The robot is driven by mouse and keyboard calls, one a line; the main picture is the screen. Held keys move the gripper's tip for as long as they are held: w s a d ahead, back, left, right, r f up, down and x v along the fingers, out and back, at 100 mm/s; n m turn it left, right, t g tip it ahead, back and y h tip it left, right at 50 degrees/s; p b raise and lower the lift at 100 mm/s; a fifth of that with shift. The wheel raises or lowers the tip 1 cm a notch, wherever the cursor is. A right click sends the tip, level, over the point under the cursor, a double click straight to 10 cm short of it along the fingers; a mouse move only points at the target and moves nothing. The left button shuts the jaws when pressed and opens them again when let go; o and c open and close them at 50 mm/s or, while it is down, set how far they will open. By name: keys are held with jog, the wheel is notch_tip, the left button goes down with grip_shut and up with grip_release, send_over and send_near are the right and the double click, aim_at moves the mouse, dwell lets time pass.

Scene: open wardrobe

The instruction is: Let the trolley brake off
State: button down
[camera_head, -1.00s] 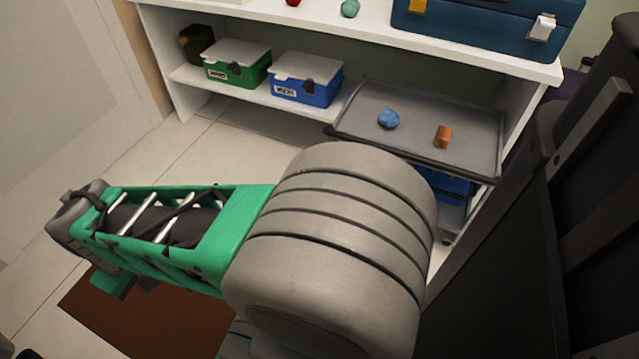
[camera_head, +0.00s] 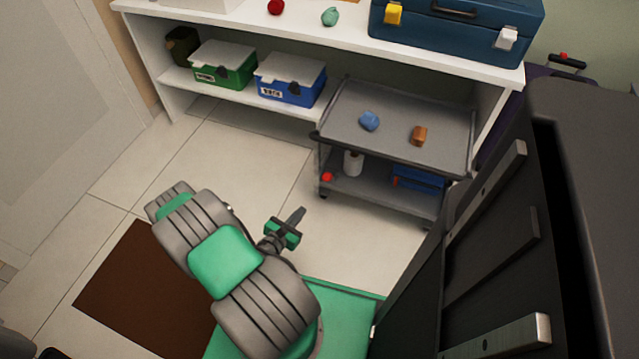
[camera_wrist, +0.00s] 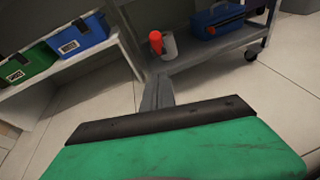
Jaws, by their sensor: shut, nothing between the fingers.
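A grey two-shelf trolley (camera_head: 385,143) stands in front of the white shelf unit. A small red part (camera_head: 327,177) shows at the front left corner of its lower shelf. In the wrist view this red part (camera_wrist: 156,42) stands upright by the corner; I cannot tell if it is the brake. My gripper (camera_head: 298,214) is shut and empty, low over the floor in front of the trolley and apart from it. In the wrist view the shut fingers (camera_wrist: 157,90) point toward the trolley's corner, below the red part in the picture.
A white roll (camera_head: 352,163) and a blue box (camera_head: 417,181) sit on the trolley's lower shelf. A blue lump (camera_head: 369,121) and an orange-brown block (camera_head: 419,135) lie on top. A dark panel is at right.

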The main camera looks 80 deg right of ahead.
aim_at(328, 177)
jog(key=s+d+b, duration=0.2)
jog(key=s+d, duration=0.1)
jog(key=d, duration=0.9)
jog(key=shift+s+d+f, duration=0.25)
jog(key=shift+d+f, duration=0.05)
jog(key=shift+f, duration=0.15)
